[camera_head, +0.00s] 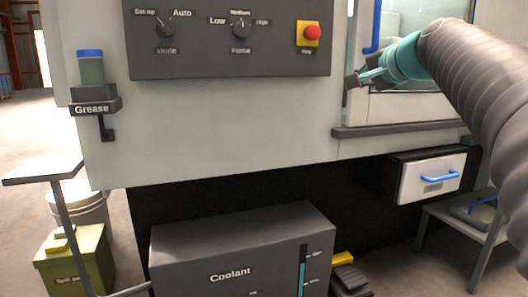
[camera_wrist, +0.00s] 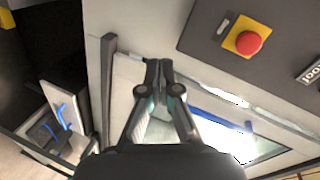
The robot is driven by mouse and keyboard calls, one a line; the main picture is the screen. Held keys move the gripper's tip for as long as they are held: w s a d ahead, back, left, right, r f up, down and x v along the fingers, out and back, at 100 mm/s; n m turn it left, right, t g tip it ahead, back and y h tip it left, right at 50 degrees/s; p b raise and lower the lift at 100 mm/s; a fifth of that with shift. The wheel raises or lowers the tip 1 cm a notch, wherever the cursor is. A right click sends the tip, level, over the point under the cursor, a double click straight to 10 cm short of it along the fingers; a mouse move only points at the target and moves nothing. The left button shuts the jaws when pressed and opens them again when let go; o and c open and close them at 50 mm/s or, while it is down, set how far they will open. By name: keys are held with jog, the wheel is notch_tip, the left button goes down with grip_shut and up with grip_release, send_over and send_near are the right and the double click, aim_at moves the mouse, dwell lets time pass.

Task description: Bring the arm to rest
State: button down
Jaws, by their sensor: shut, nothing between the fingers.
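My gripper (camera_head: 362,78) is at the upper right in the head view, in front of the machine near the left edge of its window door. My arm comes in from the right edge, in a grey ribbed sleeve with a teal wrist. In the wrist view my gripper (camera_wrist: 159,64) points up the picture, its two fingertips together with nothing between them. The window door (camera_wrist: 250,142) lies behind it. Whether the fingertips touch the machine I cannot tell.
A red stop button (camera_head: 312,33) on a yellow plate is left of my gripper, on the dark control panel (camera_head: 200,62). A blue door handle (camera_head: 374,25) is above it. A drawer (camera_head: 430,178) with a blue handle is below. The coolant tank (camera_head: 240,250) stands low in front.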

jog(key=s+a+f+n+g+h+p, duration=0.1)
jog(key=s+f+n+g, duration=0.1)
jog(key=s+f, duration=0.45)
jog(key=s+f+n+g+h+p, duration=0.1)
jog(key=s+f+n+g, duration=0.15)
jog(key=f, duration=0.65)
jog(key=s+a+f+n+g+p, duration=0.1)
jog(key=s+f+n+g, duration=0.1)
jog(key=s+f, duration=0.4)
jog(key=s+a+f+n+g+h+p, duration=0.1)
jog(key=s+f+n+p, duration=0.1)
jog(key=s+f, duration=0.3)
jog(key=s+a+f+n+g+p, duration=0.1)
jog(key=s+a+f+n+p, duration=0.1)
jog(key=s+f, duration=0.4)
jog(key=shift+s+a+h, duration=0.2)
jog(key=shift+s+h, duration=0.2)
jog(key=shift+s, duration=2.35)
